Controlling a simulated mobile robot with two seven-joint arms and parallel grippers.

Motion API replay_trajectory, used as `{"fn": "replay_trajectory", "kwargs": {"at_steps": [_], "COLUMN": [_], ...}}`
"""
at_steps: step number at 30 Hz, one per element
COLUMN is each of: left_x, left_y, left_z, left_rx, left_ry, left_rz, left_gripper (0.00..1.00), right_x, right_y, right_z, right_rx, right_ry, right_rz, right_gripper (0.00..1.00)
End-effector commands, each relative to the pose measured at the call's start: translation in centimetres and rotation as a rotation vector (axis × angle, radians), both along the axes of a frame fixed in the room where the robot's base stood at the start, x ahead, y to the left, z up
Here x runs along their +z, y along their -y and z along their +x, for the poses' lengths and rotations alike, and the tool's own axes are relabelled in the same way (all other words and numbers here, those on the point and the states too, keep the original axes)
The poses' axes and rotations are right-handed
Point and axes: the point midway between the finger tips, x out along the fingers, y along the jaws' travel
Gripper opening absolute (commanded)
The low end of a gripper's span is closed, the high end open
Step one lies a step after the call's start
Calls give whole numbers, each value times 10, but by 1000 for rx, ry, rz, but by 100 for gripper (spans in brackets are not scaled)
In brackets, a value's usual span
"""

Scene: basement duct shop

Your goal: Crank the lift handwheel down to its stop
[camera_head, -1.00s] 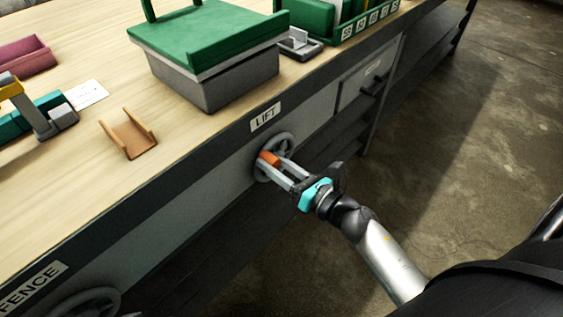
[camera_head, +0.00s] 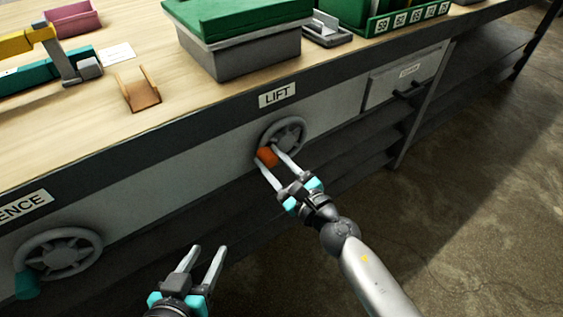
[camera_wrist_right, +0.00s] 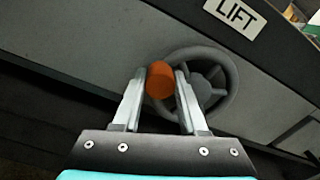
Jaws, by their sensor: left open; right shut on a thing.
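The lift handwheel (camera_head: 286,134) is a grey spoked wheel on the bench front, under the LIFT label (camera_head: 277,94). Its orange knob (camera_head: 266,157) is at the lower left of the rim. My right gripper (camera_head: 268,156) is shut on the orange knob, one finger on each side. In the right wrist view the knob (camera_wrist_right: 160,80) sits between the fingertips, left of the wheel's hub, and the wheel (camera_wrist_right: 207,87) is partly behind the right finger. My left gripper (camera_head: 208,250) is open and empty, low in front of the bench, well apart from the wheel.
A second handwheel (camera_head: 60,255) with a teal knob is at the lower left, by the FENCE label (camera_head: 22,206). A drawer (camera_head: 406,75) is right of the lift wheel. A grey box with a green top (camera_head: 240,50) stands on the bench. The floor at right is clear.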

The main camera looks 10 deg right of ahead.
Motion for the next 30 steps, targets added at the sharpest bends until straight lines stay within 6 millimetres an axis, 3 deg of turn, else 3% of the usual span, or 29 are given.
{"fn": "replay_trajectory", "kwargs": {"at_steps": [11, 27, 28, 30], "left_x": [8, 10, 10, 10], "left_y": [15, 17, 17, 17], "left_z": [1, 1, 1, 1], "left_rx": [-6, -6, -6, -6], "left_ry": [145, 167, 167, 167], "left_rz": [-87, -101, -101, -101], "left_gripper": [50, 50, 50, 50], "right_x": [-12, -14, -14, -13], "right_y": [-6, -6, -6, -6], "right_z": [-1, -1, -1, -1], "right_rx": [3, 3, 3, 2], "right_ry": [34, 39, 39, 39], "right_rz": [-109, -125, -125, -125], "right_gripper": [0, 0, 43, 51]}}
